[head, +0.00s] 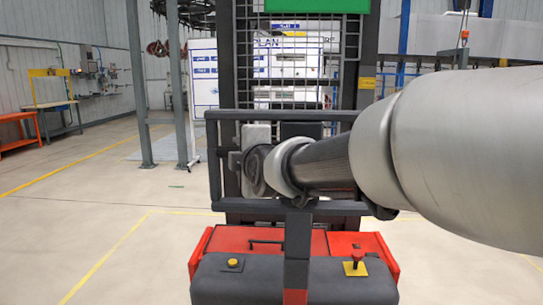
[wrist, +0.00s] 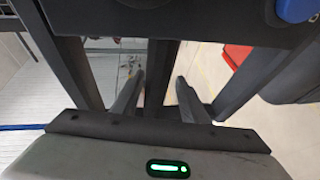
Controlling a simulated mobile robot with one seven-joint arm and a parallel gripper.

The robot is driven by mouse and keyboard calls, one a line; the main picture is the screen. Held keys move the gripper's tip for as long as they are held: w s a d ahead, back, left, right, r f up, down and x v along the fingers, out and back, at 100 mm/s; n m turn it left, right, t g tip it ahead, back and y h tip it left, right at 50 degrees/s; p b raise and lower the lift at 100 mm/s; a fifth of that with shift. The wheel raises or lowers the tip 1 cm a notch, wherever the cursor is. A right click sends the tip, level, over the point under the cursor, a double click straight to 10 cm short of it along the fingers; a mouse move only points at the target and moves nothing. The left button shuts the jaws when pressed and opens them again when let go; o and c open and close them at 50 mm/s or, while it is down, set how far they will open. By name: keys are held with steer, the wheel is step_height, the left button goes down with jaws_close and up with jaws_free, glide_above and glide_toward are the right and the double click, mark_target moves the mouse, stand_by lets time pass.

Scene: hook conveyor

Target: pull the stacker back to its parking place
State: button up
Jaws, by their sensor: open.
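The stacker stands upright in front of me in the head view, with a red and dark grey body (head: 228,240), a dark mast and a grey bar frame (head: 214,165). My arm reaches across from the right, and its wrist end is at the frame; my fingers are hidden there. In the wrist view my gripper (wrist: 160,76) is open. A dark upright bar (wrist: 163,62) of the stacker shows between the fingers. I cannot tell whether either finger touches it. A dark panel with a blue button (wrist: 295,8) is at the top.
Yellow floor lines (head: 105,256) run at the left and behind the stacker. The floor (head: 60,220) at the left is clear. A grey post (head: 140,90) and a white board (head: 205,75) stand beyond, with a workbench (head: 55,108) far left.

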steer(key=v, duration=1.7)
steer(key=shift+s, duration=0.2)
steer(key=shift+d, duration=0.1)
